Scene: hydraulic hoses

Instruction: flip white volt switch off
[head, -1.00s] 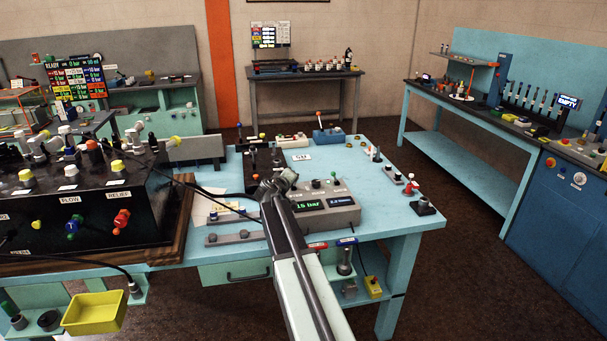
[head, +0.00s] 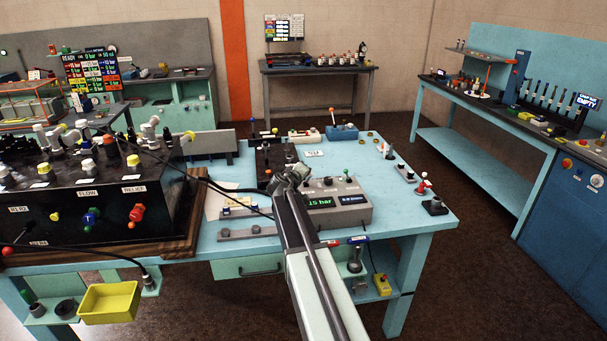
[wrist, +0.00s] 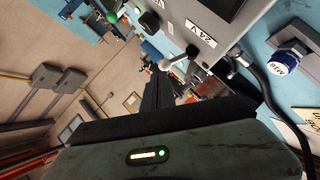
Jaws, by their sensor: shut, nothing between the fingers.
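In the wrist view, a small toggle lever with a whitish ball tip (wrist: 165,64) sticks out from a grey box (wrist: 185,15) beside a "24 V" label (wrist: 200,33). I take this for the white volt switch. My gripper (wrist: 158,92) is shut and empty, its dark fingers pointing up the picture just below the ball. I cannot tell whether they touch it. In the head view, my gripper (head: 297,172) is at the left edge of the grey box with the green "15 bar" display (head: 345,207). My arm hides that side of the box, and the switch cannot be made out there.
A black hose panel (head: 100,205) with knobs and valves stands left on the blue table (head: 400,225). A black block (head: 275,160) stands behind my gripper. In the wrist view, a blue-capped knob (wrist: 285,62) and a black cable (wrist: 265,90) lie to the right.

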